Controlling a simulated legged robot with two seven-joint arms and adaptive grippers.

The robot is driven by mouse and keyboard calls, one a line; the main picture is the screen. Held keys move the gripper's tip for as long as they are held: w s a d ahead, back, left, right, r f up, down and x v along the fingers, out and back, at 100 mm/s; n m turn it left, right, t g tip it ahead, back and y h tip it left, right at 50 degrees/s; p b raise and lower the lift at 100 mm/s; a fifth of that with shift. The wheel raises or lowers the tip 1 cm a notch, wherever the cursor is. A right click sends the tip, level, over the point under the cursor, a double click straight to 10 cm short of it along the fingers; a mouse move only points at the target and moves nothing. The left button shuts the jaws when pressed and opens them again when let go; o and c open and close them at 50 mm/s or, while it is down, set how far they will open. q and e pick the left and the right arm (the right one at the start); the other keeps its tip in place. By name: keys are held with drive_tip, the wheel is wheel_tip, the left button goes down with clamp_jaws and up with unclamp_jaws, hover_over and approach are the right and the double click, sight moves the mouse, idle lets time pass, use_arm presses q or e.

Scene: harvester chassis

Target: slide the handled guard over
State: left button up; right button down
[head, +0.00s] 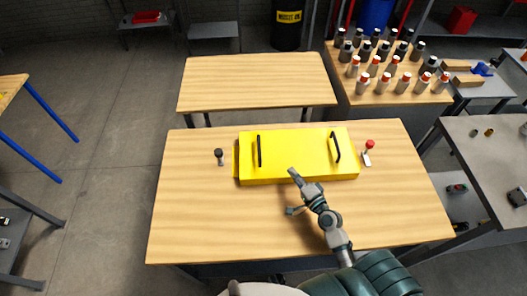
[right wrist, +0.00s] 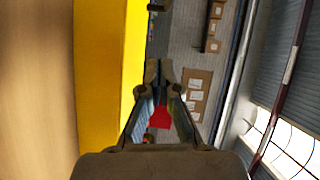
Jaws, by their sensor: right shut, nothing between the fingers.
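The yellow guard (head: 295,155) is a long flat box on the near wooden table, with one black handle (head: 259,151) near its left end and another black handle (head: 335,147) near its right end. My right gripper (head: 293,172) is shut and empty at the guard's front edge, between the two handles and apart from both. I cannot tell whether it touches the guard. In the right wrist view, the closed fingers (right wrist: 160,65) have the guard's yellow side (right wrist: 105,80) to their left. My left gripper is not in view.
The front of the table (head: 220,225) is clear. A second table (head: 255,82) behind is empty; several bottles (head: 390,70) stand at back right.

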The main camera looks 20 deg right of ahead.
sight(263, 162)
drive_tip(key=shift+w+d+f+m, duration=0.15)
drive_tip(key=shift+w+d+m, duration=0.3)
drive_tip(key=shift+m, duration=0.35)
drive_tip(key=shift+w, duration=0.4)
drive_tip(key=w+a, duration=0.1)
drive_tip(key=w+a+r+p, duration=0.1)
drive_tip(key=w, duration=0.1)
drive_tip(key=shift+w+r, duration=0.1)
drive_tip(key=w, duration=0.2)
drive_tip(key=w+a, duration=0.1)
drive_tip(key=w, duration=0.1)
drive_tip(key=w+a+p, duration=0.1)
drive_tip(key=w, duration=0.1)
drive_tip(key=shift+f, duration=0.25)
drive_tip(key=shift+a+p, duration=0.35)
drive_tip(key=shift+a, duration=0.4)
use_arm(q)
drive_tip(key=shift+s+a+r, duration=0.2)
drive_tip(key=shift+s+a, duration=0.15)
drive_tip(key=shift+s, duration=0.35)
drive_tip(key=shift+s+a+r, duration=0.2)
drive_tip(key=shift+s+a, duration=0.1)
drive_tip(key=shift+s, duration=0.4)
use_arm(e)
drive_tip(key=shift+a, duration=0.7)
